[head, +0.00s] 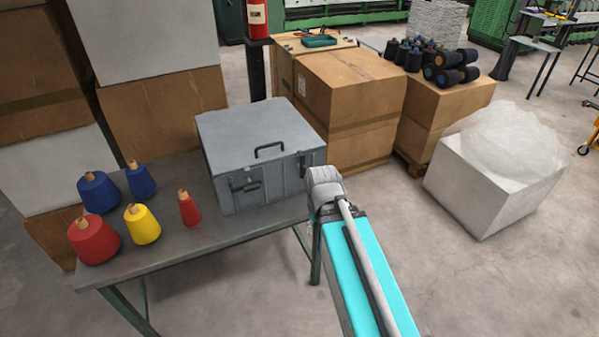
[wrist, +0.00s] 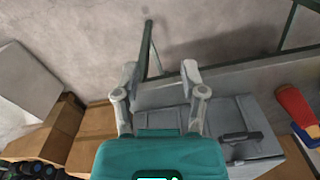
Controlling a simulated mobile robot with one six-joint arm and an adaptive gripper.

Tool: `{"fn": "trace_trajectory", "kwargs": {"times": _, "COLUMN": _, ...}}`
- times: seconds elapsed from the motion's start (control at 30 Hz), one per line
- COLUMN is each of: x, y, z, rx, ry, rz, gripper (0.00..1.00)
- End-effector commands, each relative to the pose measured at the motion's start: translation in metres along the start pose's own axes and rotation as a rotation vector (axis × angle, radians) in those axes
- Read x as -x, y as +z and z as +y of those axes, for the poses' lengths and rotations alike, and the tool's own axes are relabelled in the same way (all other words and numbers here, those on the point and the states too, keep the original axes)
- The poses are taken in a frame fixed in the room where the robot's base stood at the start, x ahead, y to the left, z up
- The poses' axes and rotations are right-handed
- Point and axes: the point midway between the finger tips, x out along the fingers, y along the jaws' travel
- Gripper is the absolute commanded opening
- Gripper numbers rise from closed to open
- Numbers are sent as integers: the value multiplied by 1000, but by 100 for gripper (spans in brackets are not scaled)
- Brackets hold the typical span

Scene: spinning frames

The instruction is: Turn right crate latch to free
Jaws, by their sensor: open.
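The grey crate (head: 255,132) stands on the table, lid shut, with a dark handle (head: 269,150) on top. A dark fitting, seemingly the right latch (head: 303,166), shows near the right end of its front face; its exact turn is too small to tell. Another dark fitting (head: 245,186) is at the front left. The crate also shows in the wrist view (wrist: 208,112), beneath and right of my gripper (wrist: 160,70). My gripper is open, its two fingers apart with nothing held. In the head view my arm ends just right of the crate, and the fingers are hidden.
Red, blue and yellow yarn cones (head: 143,224) stand on the table (head: 180,262) left of the crate. Cardboard boxes (head: 350,105) stand close behind and right. A white box (head: 480,190) with clear wrap is farther right. The floor in front is clear.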

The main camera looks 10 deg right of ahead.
Motion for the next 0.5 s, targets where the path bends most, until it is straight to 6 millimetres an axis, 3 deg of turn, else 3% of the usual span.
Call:
{"fn": "trace_trajectory", "kwargs": {"times": 0.17, "x": 8, "y": -20, "z": 1, "rx": 15, "ry": -8, "rz": 25, "gripper": 54}}
{"fn": "trace_trajectory", "kwargs": {"times": 0.27, "x": 18, "y": -45, "z": 3, "rx": 37, "ry": -18, "rz": 60, "gripper": 54}}
{"fn": "trace_trajectory", "kwargs": {"times": 0.5, "x": 52, "y": -135, "z": 13, "rx": 119, "ry": -42, "rz": 200, "gripper": 54}}
